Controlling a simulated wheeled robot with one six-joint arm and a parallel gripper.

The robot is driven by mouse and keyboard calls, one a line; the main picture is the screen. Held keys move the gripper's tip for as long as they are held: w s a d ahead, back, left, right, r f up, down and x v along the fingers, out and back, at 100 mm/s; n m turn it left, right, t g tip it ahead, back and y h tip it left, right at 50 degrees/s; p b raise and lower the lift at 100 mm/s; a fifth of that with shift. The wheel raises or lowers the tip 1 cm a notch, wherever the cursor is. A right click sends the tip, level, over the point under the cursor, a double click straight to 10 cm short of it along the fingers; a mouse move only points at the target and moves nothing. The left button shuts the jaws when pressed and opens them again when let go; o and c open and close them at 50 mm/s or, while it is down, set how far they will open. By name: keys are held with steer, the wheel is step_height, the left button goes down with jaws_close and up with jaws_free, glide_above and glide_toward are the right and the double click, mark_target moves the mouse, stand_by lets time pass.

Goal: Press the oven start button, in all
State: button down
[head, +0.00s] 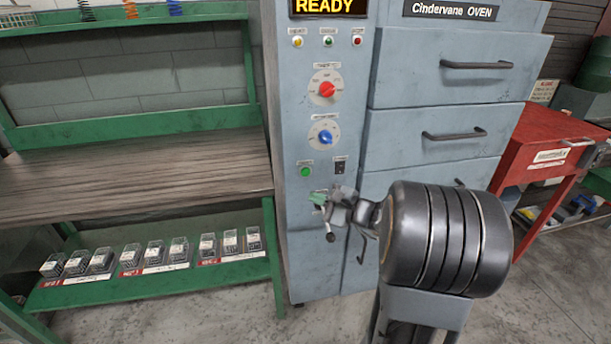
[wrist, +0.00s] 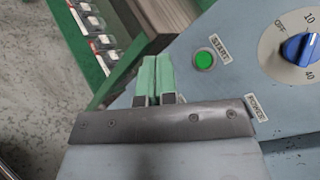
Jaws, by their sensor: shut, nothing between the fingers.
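The oven (head: 330,240) is a blue-grey cabinet with a control panel; its display (head: 330,7) reads READY. The green start button (head: 306,171) sits low on the panel, below the blue knob (head: 325,137). In the wrist view the button (wrist: 204,60) has a START label beside it, and the blue knob (wrist: 301,48) is at the right edge. My gripper (head: 318,198) is just below the button in the head view. In the wrist view its green fingertips (wrist: 155,75) are together and empty, left of the button. I cannot tell whether they touch the panel.
A red knob (head: 326,90) and small lamps are higher on the panel. A black switch (head: 340,167) is right of the button. A green workbench (head: 130,180) with several small boxes on its lower shelf stands at left. A red cart (head: 540,140) stands at right.

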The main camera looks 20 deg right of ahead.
steer(key=shift+w, duration=0.1)
steer(key=shift+w+d, duration=0.3)
steer(key=shift+w, duration=1.1)
steer(key=shift+w+d, duration=0.25)
steer(key=shift+w, duration=1.2)
steer(key=shift+w+d, duration=0.3)
steer(key=shift+w, duration=1.1)
steer(key=shift+w+d, duration=0.15)
steer(key=shift+w, duration=0.6)
steer(key=shift+s, duration=0.15)
steer(key=shift+s+b, duration=0.45)
steer(key=shift+s, duration=0.2)
steer(key=shift+s, duration=0.1)
steer(key=shift+s+a+b, duration=0.2)
steer(key=shift+s, duration=0.6)
steer(key=shift+s+a+b, duration=0.2)
steer(key=shift+s+a, duration=0.05)
steer(key=shift+s, duration=0.5)
steer(key=shift+s+a+b, duration=0.2)
steer(key=shift+s, duration=0.6)
